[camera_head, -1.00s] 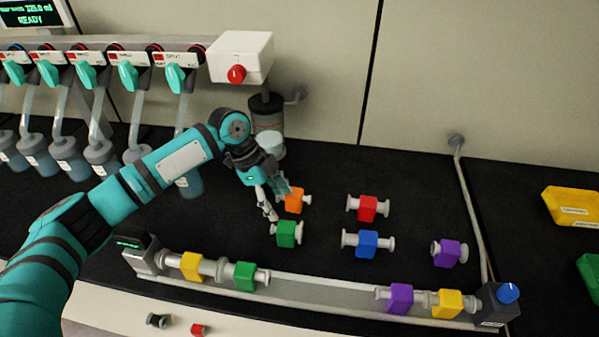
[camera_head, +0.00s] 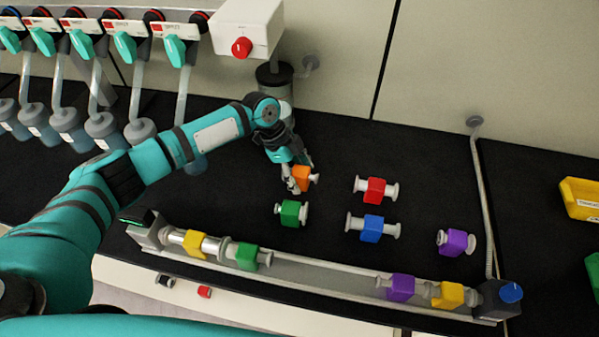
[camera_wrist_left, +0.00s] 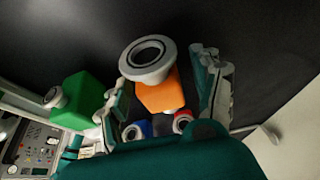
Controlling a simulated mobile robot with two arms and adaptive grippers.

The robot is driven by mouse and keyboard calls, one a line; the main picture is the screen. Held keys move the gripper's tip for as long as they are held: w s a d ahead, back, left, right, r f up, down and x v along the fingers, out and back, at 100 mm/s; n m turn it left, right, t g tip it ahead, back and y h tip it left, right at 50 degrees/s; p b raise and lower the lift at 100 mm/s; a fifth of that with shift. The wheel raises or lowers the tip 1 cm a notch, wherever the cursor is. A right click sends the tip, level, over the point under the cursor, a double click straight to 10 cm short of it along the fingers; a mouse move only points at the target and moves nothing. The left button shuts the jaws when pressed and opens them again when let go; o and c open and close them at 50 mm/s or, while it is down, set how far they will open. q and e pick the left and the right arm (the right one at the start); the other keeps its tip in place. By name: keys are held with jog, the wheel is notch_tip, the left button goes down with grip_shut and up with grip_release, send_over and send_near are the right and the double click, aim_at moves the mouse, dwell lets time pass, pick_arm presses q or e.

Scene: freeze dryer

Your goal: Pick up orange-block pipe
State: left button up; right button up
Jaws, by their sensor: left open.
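The orange-block pipe (camera_head: 303,173), an orange cube with pale flanged ends, is near the middle of the black bench. My left gripper (camera_head: 298,180) is at it, partly covering it in the head view. In the left wrist view the orange block (camera_wrist_left: 161,95) and its round flanged end stand between the two spread fingers of my left gripper (camera_wrist_left: 165,98). A gap shows between the block and the right finger; contact at the left finger is unclear. My right gripper is not in view.
A green-block pipe (camera_head: 290,213) lies close in front of the orange one. Red (camera_head: 374,190), blue (camera_head: 371,228) and purple (camera_head: 455,242) ones lie to the right. A long rack (camera_head: 320,277) with block pipes runs along the front. A white box (camera_head: 247,30) overhangs behind.

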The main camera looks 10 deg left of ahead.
pick_arm(q)
jog(key=shift+d+f, duration=0.15)
jog(key=shift+f, duration=0.1)
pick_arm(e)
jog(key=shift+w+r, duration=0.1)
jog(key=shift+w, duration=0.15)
pick_arm(q)
jog(key=shift+c, duration=0.5)
grip_shut()
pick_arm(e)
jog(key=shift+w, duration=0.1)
pick_arm(q)
jog(key=shift+r, duration=0.15)
